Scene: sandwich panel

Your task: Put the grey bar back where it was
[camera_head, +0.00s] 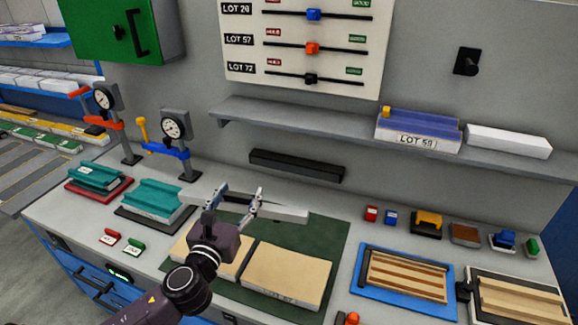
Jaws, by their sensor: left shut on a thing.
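The light grey bar (285,212) is held by my left gripper (236,194), whose fingers are shut on it. The bar lies nearly level over the back of the green mat (335,235), and its right end sticks out past the fingers. I cannot tell whether it touches the mat. My left arm comes up from the bottom and hides part of the left tan panel (181,245). My right gripper is not in view.
A second tan panel (285,275) lies on the mat. Dial gauges stand at left by teal blocks (155,198). A grey shelf (300,120) holds a LOT 58 box (415,135) and a white bar (508,141). A dark bar (297,166) is on the wall. A blue tray (365,300) is at right.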

